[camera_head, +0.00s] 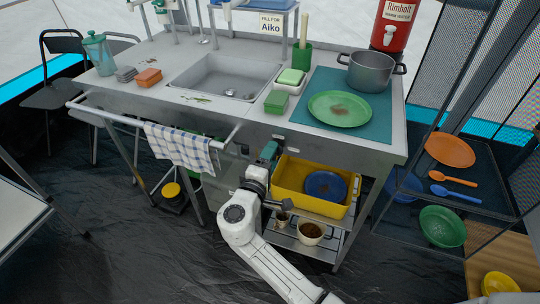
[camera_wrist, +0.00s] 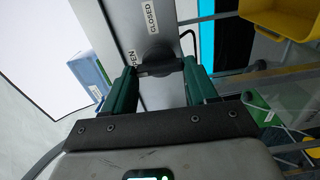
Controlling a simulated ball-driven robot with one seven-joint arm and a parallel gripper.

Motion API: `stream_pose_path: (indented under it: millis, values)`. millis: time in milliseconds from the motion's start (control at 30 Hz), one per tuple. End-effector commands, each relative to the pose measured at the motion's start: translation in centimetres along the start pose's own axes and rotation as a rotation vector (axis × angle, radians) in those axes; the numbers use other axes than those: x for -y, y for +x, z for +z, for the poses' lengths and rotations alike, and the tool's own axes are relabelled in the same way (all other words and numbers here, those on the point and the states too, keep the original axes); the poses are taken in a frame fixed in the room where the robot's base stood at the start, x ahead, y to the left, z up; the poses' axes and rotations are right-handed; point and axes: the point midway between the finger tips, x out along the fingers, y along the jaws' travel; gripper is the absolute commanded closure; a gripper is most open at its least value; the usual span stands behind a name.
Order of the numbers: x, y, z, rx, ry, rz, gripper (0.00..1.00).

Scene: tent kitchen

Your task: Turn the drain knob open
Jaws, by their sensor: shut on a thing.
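The drain knob (camera_wrist: 153,50) is dark and round, with a bar across it, on a grey metal panel in the wrist view. The label CLOSED (camera_wrist: 151,15) is above it and the label OPEN (camera_wrist: 131,58) is at its left. My gripper (camera_wrist: 158,72) has green fingers on either side of the bar and is shut on it. The bar lies roughly level in this view. In the head view my gripper (camera_head: 270,151) is at the front of the counter, below the sink (camera_head: 222,78). The knob is hard to make out there.
A rail with a checked towel (camera_head: 184,149) juts out left of my gripper. A yellow bin (camera_head: 286,177) with a blue plate sits on the shelf just to the right. Cups (camera_head: 310,233) stand below. A pot (camera_head: 371,71) and green plate (camera_head: 340,109) are on the counter.

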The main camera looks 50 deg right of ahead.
Motion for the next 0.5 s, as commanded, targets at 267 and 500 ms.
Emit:
stream_pose_path:
  millis: [267, 500]
  values:
    - [0.09, -0.08, -0.14, -0.005, -0.041, -0.001, 0.73]
    - [0.11, -0.09, -0.14, -0.005, -0.043, -0.001, 0.73]
